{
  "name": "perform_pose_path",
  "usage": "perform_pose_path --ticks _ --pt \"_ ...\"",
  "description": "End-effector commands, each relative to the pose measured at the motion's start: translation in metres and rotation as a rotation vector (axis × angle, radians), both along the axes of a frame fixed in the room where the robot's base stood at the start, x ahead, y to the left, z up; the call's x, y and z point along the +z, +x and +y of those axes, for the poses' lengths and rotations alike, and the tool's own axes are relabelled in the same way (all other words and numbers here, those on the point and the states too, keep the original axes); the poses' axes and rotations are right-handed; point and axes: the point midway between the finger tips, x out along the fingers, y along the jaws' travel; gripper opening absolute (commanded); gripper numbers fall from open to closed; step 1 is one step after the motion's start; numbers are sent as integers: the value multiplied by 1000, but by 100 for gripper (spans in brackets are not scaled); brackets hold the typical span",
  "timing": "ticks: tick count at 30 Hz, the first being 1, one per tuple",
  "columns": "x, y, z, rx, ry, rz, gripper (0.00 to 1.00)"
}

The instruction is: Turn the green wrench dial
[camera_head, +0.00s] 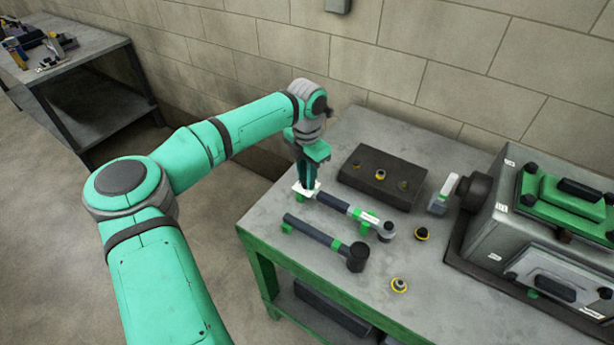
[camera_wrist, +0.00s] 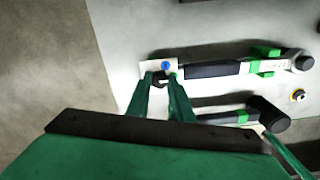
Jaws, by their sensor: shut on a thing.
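A torque wrench (camera_head: 333,202) with a dark handle, a green band and a grey head lies on supports on the metal table; it also shows in the wrist view (camera_wrist: 212,70). A white plate (camera_wrist: 149,68) with a blue spot sits at its handle end. My gripper (camera_head: 306,187) points down at this end, its fingers (camera_wrist: 164,79) shut on a small dark piece there, apparently the dial. The fingers hide most of it, and I see no green on it.
A dark block (camera_head: 382,178) with round fittings lies behind the wrenches. A large grey engine housing (camera_head: 520,222) with green covers fills the table's right side. Another bench (camera_head: 85,50) stands far left.

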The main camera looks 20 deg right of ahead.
Motion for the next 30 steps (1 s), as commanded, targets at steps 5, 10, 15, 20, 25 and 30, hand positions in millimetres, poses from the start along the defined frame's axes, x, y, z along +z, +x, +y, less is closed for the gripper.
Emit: perform_pose_path --ticks 5,10,15,20,25,30 --pt "0 0 0 -39 1 -2 0" --pt "0 1 1 -49 1 -2 0" --pt "0 1 1 -50 1 -2 0" --pt "0 1 1 -49 1 -2 25" --pt "0 0 0 -49 0 -1 39" --pt "0 0 0 -49 0 -1 39"
